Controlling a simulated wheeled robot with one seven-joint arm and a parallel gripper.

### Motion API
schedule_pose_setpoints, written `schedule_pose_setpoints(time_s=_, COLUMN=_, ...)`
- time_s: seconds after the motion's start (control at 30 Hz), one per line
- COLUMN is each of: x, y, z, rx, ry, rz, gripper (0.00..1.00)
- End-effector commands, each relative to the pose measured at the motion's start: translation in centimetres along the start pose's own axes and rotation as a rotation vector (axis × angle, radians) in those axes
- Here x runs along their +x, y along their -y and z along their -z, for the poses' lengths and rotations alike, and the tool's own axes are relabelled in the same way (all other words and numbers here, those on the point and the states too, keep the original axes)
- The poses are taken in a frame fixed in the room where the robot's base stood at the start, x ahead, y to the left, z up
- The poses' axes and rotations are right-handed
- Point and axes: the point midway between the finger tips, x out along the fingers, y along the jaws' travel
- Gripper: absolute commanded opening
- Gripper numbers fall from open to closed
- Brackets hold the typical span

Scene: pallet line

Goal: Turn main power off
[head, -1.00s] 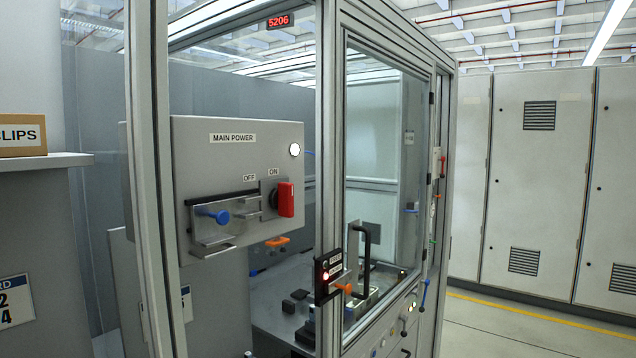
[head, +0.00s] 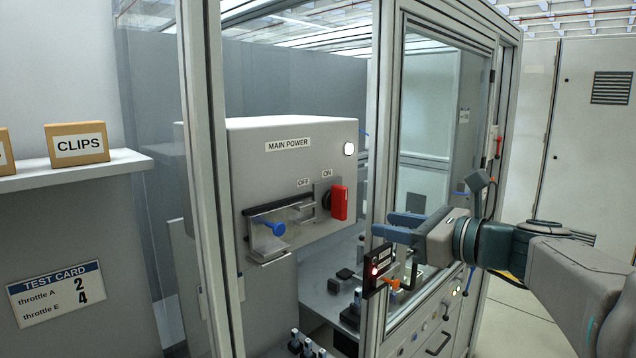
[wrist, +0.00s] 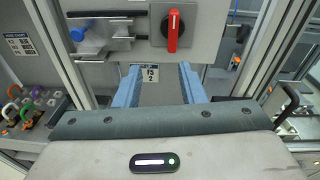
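The main power box (head: 292,162) is grey, with a MAIN POWER label and a lit white lamp (head: 349,149) at its upper right. Its red rotary handle (head: 339,202) stands upright beneath the ON label; OFF is to its left. A metal slide bracket with a blue knob (head: 277,228) sits left of the handle. My gripper (head: 392,228) is right of the box in the head view. In the wrist view its two blue fingers (wrist: 158,84) are apart and empty, below the red handle (wrist: 173,31).
Frame posts (head: 378,110) of the glazed enclosure stand close to my gripper. A small black panel with a red light (head: 379,268) and an orange knob is just below the fingers. A shelf (head: 75,178) with a CLIPS box is at left.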

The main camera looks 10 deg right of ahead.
Motion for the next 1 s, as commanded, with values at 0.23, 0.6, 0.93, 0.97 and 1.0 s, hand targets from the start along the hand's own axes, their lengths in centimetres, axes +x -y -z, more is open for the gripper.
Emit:
schedule_pose_setpoints(time_s=0.23, x=-0.2, y=2.0, z=-2.8, rx=0.107, ry=0.091, rz=0.040, gripper=0.36)
schedule_pose_setpoints(time_s=0.6, x=6.8, y=2.2, z=-3.6, rx=0.105, ry=0.089, rz=0.038, gripper=0.36)
schedule_pose_setpoints(time_s=0.93, x=11.9, y=2.5, z=-3.9, rx=0.104, ry=0.089, rz=0.041, gripper=0.36)
schedule_pose_setpoints(time_s=0.97, x=12.2, y=2.5, z=-3.9, rx=0.103, ry=0.089, rz=0.041, gripper=0.36)
schedule_pose_setpoints(time_s=1.0, x=12.4, y=2.5, z=-3.8, rx=0.103, ry=0.088, rz=0.041, gripper=0.36)
